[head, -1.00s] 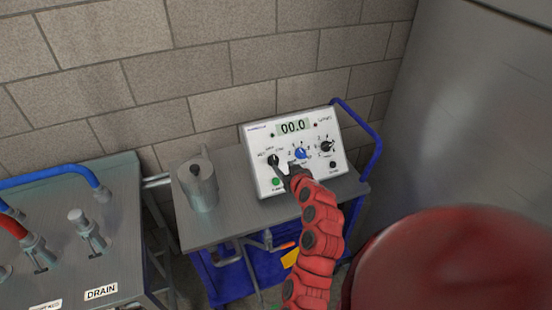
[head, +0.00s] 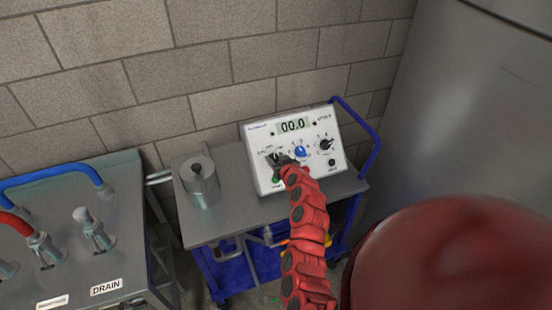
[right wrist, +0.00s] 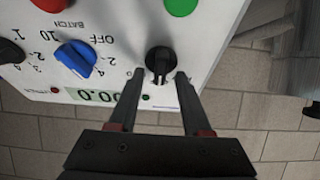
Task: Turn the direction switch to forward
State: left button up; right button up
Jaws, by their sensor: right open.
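The direction switch (right wrist: 159,62) is a black round knob with a raised bar on a white control box (right wrist: 110,72), seen upside down in the right wrist view. The bar lies roughly upright in that picture; I cannot read its setting. My right gripper (right wrist: 160,74) is open, with one dark finger on each side of the knob. Whether the fingers touch it I cannot tell. In the head view the right gripper (head: 285,160) is at the box's lower left and partly covers the switch. My left gripper is not in view.
The box also carries a blue knob (head: 300,152), a black knob (head: 326,144), a green button (right wrist: 180,5) and a display reading 00.0 (head: 293,125). A metal canister (head: 200,184) stands left on the same cart (head: 225,222). A drain bench (head: 70,240) is farther left.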

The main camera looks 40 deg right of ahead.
grip_shut()
jog(key=shift+m, duration=0.4)
jog(key=m+p, duration=0.1)
jog(key=m+h+p, duration=0.1)
jog(key=m, duration=0.1)
jog(key=shift+r+p, duration=0.25)
jog(key=shift+p, duration=0.05)
jog(key=m+h+p, duration=0.1)
jog(key=m, duration=0.1)
jog(key=shift+f+m+g+p, duration=0.1)
jog(key=shift+m+g+p, duration=0.25)
jog(key=shift+m+g, duration=0.05)
jog(key=shift+f+m+g+h, duration=0.15)
jog(key=shift+m+g+h, duration=0.15)
jog(key=shift+m, duration=0.5)
jog(key=shift+m+g+h+b, duration=0.3)
jog(key=shift+m+b, duration=0.1)
jog(key=shift+m, duration=0.6)
